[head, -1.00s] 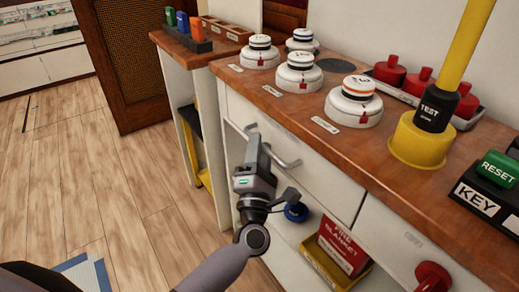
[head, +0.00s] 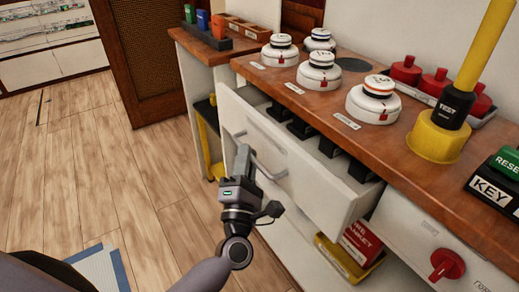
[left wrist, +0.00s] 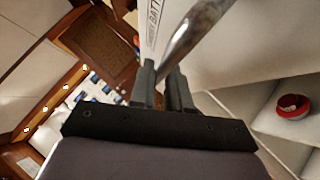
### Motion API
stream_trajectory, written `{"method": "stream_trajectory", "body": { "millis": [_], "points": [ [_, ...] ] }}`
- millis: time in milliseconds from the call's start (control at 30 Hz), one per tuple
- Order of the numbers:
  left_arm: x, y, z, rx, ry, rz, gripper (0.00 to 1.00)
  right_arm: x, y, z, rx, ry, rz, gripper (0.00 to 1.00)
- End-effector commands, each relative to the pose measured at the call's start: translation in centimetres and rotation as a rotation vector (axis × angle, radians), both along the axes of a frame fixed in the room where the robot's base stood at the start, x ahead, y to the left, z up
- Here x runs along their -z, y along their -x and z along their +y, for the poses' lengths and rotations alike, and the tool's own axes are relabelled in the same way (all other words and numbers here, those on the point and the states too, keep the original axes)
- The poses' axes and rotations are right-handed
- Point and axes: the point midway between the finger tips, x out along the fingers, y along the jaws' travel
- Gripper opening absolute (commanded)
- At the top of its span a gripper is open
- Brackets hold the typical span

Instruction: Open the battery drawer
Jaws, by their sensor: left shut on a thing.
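The battery drawer (head: 325,195) is a white drawer under the wooden counter, pulled partly out. Several black blocks (head: 332,147) show inside it. Its metal bar handle (head: 268,172) runs along the front. My left gripper (head: 242,157) is shut on the handle near its left end. In the left wrist view, the fingers (left wrist: 165,88) close around the handle (left wrist: 192,32), and the drawer front (left wrist: 255,45) shows part of a printed label. My right gripper is not in view.
The counter (head: 335,105) above carries white detectors (head: 319,72), red pieces (head: 405,70) and a yellow post (head: 438,135). Below the drawer are a red fire blanket box (head: 360,240) in a yellow tray and a red knob (head: 447,264). Open wood floor (head: 130,180) lies at left.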

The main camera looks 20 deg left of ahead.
Motion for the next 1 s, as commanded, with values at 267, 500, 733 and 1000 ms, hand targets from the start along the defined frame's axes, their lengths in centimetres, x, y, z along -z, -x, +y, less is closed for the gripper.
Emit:
{"method": "stream_trajectory", "body": {
  "millis": [267,500,733,1000],
  "points": [
    [0.2,5.7,4.4,-0.001,-0.003,0.009,0.0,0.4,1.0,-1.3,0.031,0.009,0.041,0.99],
    [0.3,9.4,7.3,-0.001,-0.003,0.01,0.0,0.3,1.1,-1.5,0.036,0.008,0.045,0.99],
    [0.3,11.4,8.9,0.001,-0.001,0.008,0.0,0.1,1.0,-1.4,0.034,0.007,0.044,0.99],
    [0.2,11.9,9.2,0.003,0.0,0.006,0.0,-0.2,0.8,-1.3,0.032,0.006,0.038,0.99]
  ]
}}
